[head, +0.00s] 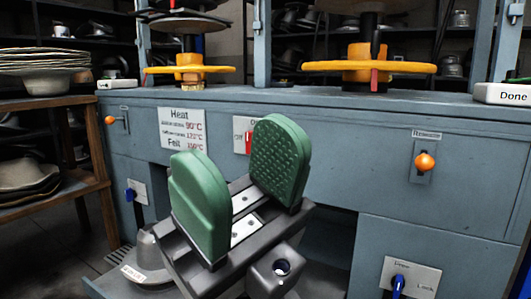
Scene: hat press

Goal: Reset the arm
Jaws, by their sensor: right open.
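My right gripper (236,150) is in the middle of the head view, in front of the grey-blue hat press (325,130). Its two green pads stand wide apart with nothing between them, so it is open and empty. It appears clear of the press controls, though its exact distance from the panel cannot be told. It hides part of the panel, including some of the sign and a red switch (248,143). My left gripper is not in view.
Orange-knobbed levers (425,162) and (110,120) sit on the panel. A blue lock lever (398,284) is low right. Yellow handwheels (369,67) and (190,69) stand above. A wooden shelf (60,104) with stacked hats is left. A "Done" sign (505,94) is right.

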